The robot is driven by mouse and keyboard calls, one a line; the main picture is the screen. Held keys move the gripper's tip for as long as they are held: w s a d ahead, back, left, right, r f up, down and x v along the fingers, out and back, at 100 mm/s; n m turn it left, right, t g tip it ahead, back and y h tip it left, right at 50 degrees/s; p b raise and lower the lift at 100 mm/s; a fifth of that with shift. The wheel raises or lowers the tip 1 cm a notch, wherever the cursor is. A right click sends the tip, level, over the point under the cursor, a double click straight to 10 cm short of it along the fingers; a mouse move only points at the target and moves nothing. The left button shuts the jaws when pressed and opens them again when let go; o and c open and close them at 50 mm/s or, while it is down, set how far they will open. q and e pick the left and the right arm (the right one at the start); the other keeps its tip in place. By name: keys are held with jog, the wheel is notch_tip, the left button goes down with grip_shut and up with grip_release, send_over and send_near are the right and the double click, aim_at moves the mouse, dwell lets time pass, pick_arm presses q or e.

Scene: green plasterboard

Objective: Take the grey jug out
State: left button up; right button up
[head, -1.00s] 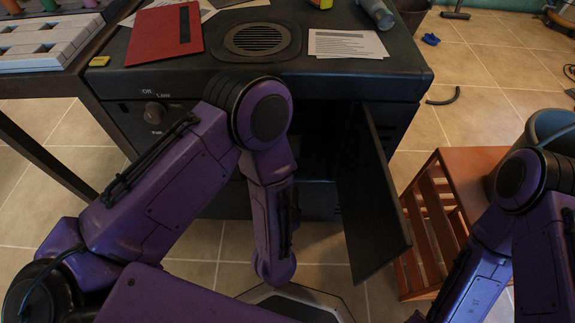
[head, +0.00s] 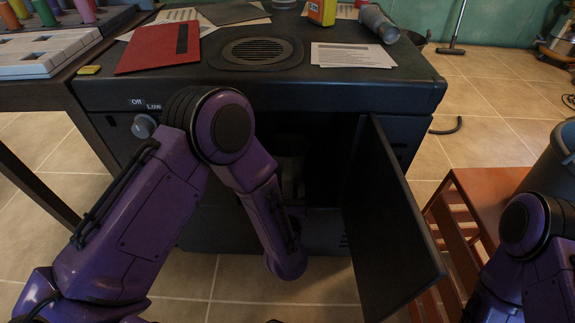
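The black cabinet (head: 98,98) stands in front of me with its door (head: 385,220) swung open on the right side. Inside the dark opening a dim greyish upright shape (head: 290,150) shows above my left forearm. It may be the grey jug, but the shadow hides its details and the forearm covers its lower part. My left arm bends in front of the opening, its forearm hanging down beside the door. Neither gripper's fingers show. My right arm is at the lower right corner.
A red folder (head: 160,48), papers (head: 352,55), a yellow bottle (head: 322,12) and a grey cylinder (head: 380,22) lie or stand on the cabinet top. A reddish wooden stool (head: 485,195) with a grey bucket (head: 560,150) stands right of the door.

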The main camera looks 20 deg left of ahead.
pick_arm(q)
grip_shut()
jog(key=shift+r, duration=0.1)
